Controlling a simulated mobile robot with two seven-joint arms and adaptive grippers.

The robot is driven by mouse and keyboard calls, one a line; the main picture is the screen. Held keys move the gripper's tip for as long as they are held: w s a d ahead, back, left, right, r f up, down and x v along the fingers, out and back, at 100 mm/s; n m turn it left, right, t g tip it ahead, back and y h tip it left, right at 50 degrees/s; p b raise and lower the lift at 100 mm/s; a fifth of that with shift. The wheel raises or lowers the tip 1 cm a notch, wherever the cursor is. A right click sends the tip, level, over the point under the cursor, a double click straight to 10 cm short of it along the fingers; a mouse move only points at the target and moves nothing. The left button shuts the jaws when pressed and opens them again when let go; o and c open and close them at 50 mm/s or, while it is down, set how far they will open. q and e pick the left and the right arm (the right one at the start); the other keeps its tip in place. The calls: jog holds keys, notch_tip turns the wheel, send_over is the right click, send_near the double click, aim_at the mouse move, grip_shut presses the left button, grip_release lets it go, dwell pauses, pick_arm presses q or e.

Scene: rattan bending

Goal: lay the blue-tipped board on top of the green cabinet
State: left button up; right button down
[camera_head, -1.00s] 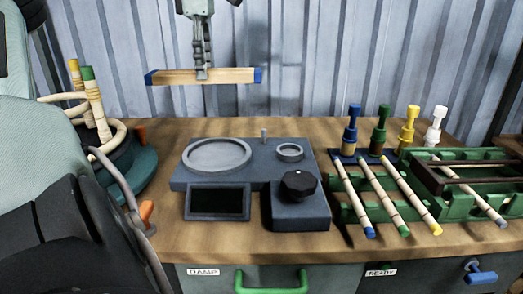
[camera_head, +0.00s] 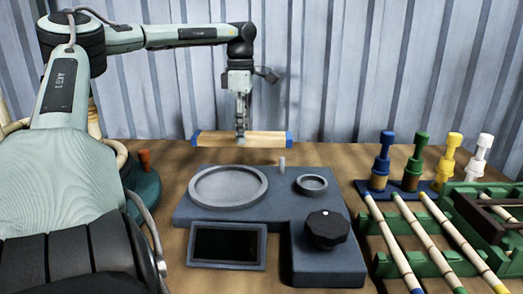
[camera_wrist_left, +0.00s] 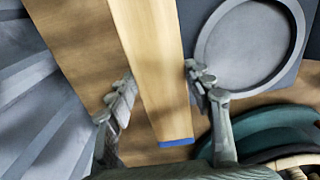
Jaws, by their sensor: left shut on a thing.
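The blue-tipped board (camera_head: 268,140) is a pale wooden strip with blue ends. My left gripper (camera_head: 241,137) is shut on its middle and holds it level, crosswise in the head view, near the back of the workbench. In the left wrist view the board (camera_wrist_left: 148,60) runs between the two fingers of my left gripper (camera_wrist_left: 160,92), and one blue end shows at the bottom. I cannot make out a green cabinet in either view. My right gripper is not in view.
A dark grey device with a round dish (camera_head: 229,187), a small ring and a black knob (camera_head: 326,228) stands in front of the board. Several coloured pegs (camera_head: 412,165) and a green rack (camera_head: 425,262) with banded sticks stand at right.

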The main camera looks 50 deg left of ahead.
pick_arm(q)
send_over(260, 162)
notch_tip(260, 162, down, 4)
jog(key=shift+r, duration=0.1)
notch_tip(260, 162, down, 4)
jog(key=shift+r+p, duration=0.1)
jog(key=shift+p, duration=0.3)
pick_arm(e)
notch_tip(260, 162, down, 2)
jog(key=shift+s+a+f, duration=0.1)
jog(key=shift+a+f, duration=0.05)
pick_arm(q)
jog(key=shift+f, duration=0.2)
jog(key=o, duration=1.2)
jog(key=shift+o, duration=1.4)
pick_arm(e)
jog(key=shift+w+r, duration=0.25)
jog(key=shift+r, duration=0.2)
pick_arm(q)
jog(key=shift+r, duration=0.15)
